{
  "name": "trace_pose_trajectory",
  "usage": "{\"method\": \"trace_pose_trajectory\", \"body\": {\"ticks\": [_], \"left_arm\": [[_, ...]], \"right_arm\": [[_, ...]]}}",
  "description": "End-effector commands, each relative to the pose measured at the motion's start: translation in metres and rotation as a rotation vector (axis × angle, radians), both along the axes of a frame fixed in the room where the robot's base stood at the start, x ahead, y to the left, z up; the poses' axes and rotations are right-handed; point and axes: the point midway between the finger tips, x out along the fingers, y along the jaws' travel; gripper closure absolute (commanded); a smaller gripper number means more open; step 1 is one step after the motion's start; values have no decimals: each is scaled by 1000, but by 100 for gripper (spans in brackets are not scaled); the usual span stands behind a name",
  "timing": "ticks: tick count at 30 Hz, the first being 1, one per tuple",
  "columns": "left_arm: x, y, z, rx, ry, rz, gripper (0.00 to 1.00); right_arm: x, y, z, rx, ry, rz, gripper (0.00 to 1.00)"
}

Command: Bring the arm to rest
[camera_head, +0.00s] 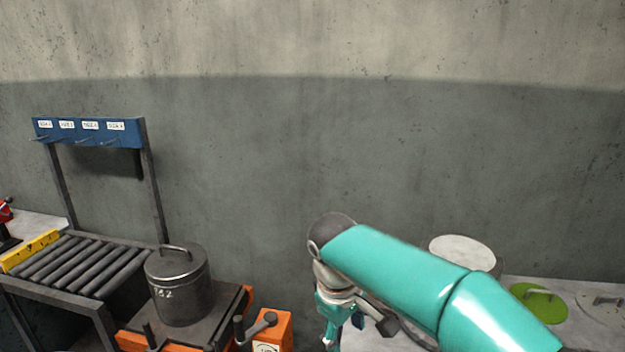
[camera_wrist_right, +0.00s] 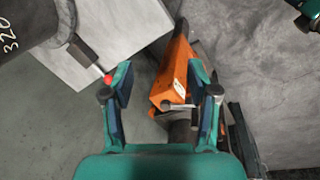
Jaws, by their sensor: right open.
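My right arm comes in from the right in the head view, with its elbow bent and its forearm pointing down. My right gripper (camera_head: 345,322) is at the lower middle, partly cut off by the bottom edge. In the right wrist view the gripper (camera_wrist_right: 161,72) is open, its two fingers apart with nothing held between them. An orange part (camera_wrist_right: 178,68) with a white label shows beyond the fingertips; its distance is hard to tell. My left gripper is not seen.
A grey lidded canister (camera_head: 180,285) stands left of the gripper, beside a roller conveyor (camera_head: 80,265) and a blue labelled rack (camera_head: 90,132). An orange block (camera_head: 272,330) is close by. A green disc (camera_head: 538,303) lies at right. The wall's front is clear.

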Motion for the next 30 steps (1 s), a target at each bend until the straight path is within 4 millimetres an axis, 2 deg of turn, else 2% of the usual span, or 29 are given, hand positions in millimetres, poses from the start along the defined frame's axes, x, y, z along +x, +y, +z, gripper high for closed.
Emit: {"method": "trace_pose_trajectory", "body": {"ticks": [2,8,14,17,20,23,24,26,27,29,30], "left_arm": [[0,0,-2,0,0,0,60],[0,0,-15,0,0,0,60],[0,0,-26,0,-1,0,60],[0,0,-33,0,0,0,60],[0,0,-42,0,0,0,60],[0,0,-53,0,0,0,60],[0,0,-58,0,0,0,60],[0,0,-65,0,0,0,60],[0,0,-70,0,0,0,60],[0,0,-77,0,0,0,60],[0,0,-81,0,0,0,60]], "right_arm": [[1,-3,-3,-1,2,-5,41],[10,-37,-39,-9,48,-76,41],[4,-68,-88,-36,140,-127,41],[-7,-84,-122,-47,212,-151,41],[-23,-99,-164,-46,291,-175,41],[-47,-112,-223,-18,381,-208,41],[-60,-116,-250,3,419,-226,41],[-83,-119,-291,44,470,-257,41],[-100,-120,-317,78,499,-284,41],[-127,-117,-354,134,536,-331,41],[-147,-113,-377,175,559,-369,41]]}}
